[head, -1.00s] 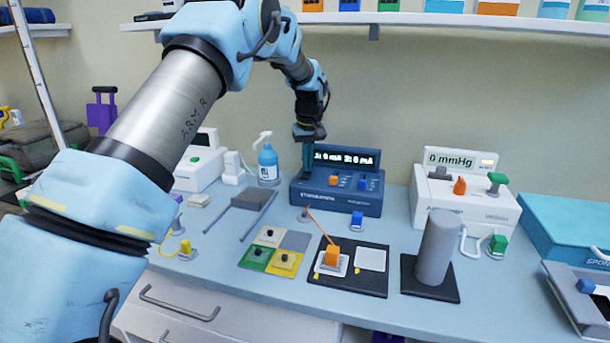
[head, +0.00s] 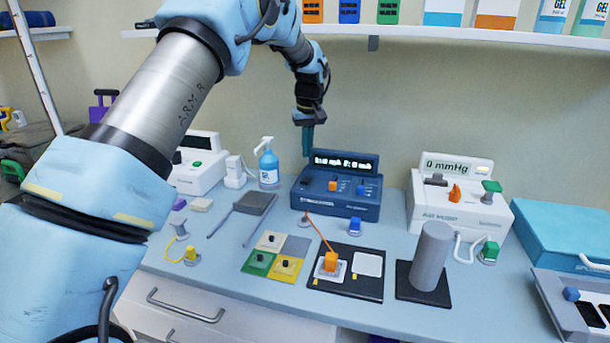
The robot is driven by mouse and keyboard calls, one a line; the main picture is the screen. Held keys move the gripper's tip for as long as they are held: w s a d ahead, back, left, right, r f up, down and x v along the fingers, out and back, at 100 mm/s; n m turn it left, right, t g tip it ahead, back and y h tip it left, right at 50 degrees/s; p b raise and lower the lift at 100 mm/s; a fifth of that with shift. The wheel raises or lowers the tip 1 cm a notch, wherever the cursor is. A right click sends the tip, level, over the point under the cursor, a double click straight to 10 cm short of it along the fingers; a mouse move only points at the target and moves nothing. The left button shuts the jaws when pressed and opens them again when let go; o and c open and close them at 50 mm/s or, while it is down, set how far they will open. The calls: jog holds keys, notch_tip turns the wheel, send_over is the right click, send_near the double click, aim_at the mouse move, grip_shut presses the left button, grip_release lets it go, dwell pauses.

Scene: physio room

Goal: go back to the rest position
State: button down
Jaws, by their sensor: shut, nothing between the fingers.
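My gripper (head: 308,141) points down in the head view, above and behind the left part of the dark blue stimulator box (head: 338,208). Its fingers are together and hold nothing. The fingertips are near the left end of the box's lit display (head: 345,162), and they look apart from it. My arm comes in from the left and arches over the bench to the gripper.
A blue pump bottle (head: 268,167) stands left of the stimulator. A shelf (head: 420,34) runs above. On the bench (head: 225,255) are a black mat (head: 347,289) with an orange-topped pad, a grey cylinder (head: 432,255) and a white pressure unit (head: 456,217).

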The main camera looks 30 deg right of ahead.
jog(key=shift+r, duration=0.15)
dwell(0.3)
jog(key=s+a+r, duration=0.2)
jog(key=a, duration=2.3)
jog(key=s+a+f+n, duration=0.1)
jog(key=s+a+f, duration=0.1)
jog(key=s+a, duration=1.5)
jog(key=a, duration=0.2)
jog(key=shift+s+a, duration=0.25)
jog(key=shift+a, duration=0.1)
